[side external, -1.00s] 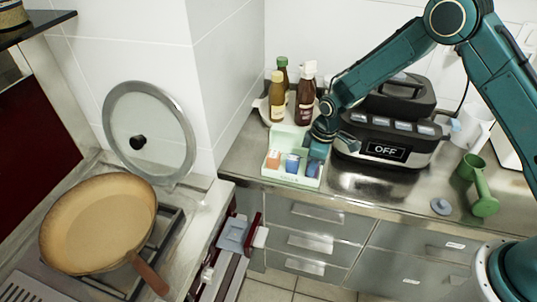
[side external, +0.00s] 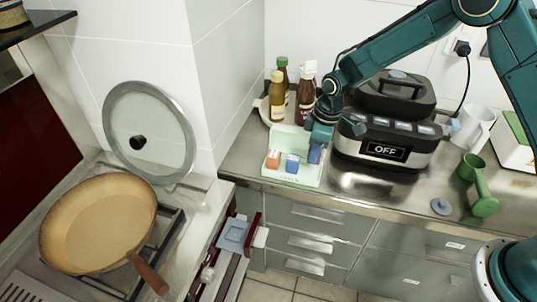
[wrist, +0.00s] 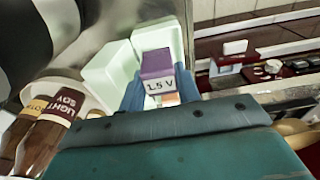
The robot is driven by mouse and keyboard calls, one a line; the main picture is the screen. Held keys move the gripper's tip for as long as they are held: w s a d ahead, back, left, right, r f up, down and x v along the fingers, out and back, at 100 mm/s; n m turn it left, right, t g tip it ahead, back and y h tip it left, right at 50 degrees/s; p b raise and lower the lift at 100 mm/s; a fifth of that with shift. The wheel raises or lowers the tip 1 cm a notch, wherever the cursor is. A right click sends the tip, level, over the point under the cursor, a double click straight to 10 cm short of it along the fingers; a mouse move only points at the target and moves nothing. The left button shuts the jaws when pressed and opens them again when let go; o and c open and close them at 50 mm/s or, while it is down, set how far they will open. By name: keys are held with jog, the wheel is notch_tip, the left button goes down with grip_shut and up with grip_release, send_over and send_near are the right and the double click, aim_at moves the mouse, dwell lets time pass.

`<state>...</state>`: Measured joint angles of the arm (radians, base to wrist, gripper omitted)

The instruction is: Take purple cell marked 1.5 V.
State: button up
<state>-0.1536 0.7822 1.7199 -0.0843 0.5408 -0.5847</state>
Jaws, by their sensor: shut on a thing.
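The purple cell (wrist: 157,70) shows in the wrist view with a white "1.5 V" label on its near side. My gripper (wrist: 160,92) is shut on it, with a blue finger on each side. In the side external view my gripper (side external: 317,150) is over the right part of a pale green tray (side external: 274,179), and the purple cell (side external: 314,155) is partly hidden by the fingers. An orange cell (side external: 273,159) and a blue cell (side external: 292,164) stand in the tray to the left. I cannot tell whether the purple cell is clear of the tray.
Sauce bottles (side external: 305,98) stand behind the tray. A black appliance (side external: 385,140) reading OFF is close on the right. The counter in front of the appliance is clear.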

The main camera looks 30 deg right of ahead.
notch_tip(320, 180, up, 14)
jog(key=shift+r, duration=0.15)
dwell(0.6)
